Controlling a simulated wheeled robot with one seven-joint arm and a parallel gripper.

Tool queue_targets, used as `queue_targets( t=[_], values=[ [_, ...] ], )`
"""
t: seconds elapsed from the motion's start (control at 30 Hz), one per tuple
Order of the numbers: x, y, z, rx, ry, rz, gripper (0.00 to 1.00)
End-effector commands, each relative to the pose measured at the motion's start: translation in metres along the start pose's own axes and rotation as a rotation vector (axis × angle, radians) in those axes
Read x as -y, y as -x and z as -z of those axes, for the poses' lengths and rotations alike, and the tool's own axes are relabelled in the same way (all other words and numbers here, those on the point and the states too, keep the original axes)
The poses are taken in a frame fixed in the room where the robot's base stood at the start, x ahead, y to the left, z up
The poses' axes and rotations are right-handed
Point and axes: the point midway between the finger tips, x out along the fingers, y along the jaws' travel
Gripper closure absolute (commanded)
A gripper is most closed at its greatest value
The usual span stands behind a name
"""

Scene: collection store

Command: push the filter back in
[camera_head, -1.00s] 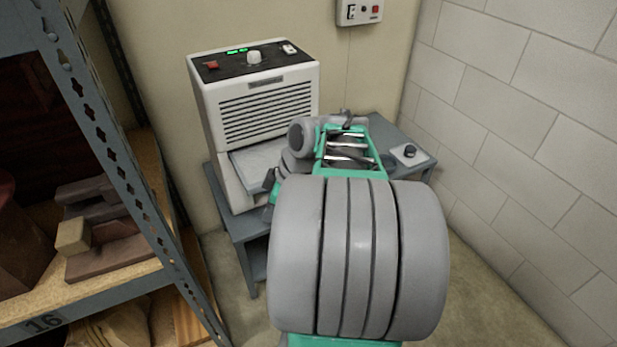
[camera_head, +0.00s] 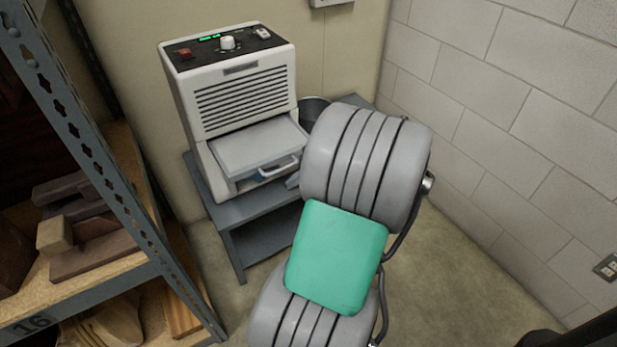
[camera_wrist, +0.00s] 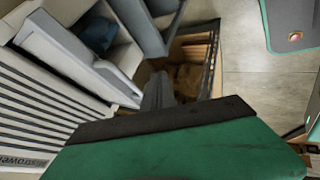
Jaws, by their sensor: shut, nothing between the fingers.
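The filter (camera_head: 255,145) is a pale grey slab that sticks out from the front of a white dehumidifier (camera_head: 240,95), below its louvres. A light handle (camera_head: 280,168) shows at its front, with something blue beneath. In the wrist view the filter (camera_wrist: 75,55) projects from the louvred front at the left. My gripper (camera_wrist: 158,92) shows there as a narrow grey shut tip above the dark-edged green housing, with nothing held. It appears apart from the filter, to its right. In the head view my arm hides most of the gripper.
The dehumidifier stands on a grey table (camera_head: 245,215). A dark round container (camera_head: 313,108) stands behind my arm. A shelf rack (camera_head: 110,170) with wooden blocks is close at the left. A block wall (camera_head: 500,120) is at the right, with bare floor before it.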

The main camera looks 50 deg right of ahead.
Motion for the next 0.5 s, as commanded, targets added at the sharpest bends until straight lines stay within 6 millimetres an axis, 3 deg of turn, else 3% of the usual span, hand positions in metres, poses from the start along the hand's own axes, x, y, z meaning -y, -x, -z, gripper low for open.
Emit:
queue_targets(
  t=[0.03,0.2,0.5],
  values=[
    [-0.013,-0.001,0.001,0.003,0.008,-0.003,1.0],
    [-0.03,-0.007,0.003,0.004,0.006,-0.003,1.0],
    [-0.033,-0.008,0.003,0.005,0.003,-0.003,1.0]
  ],
)
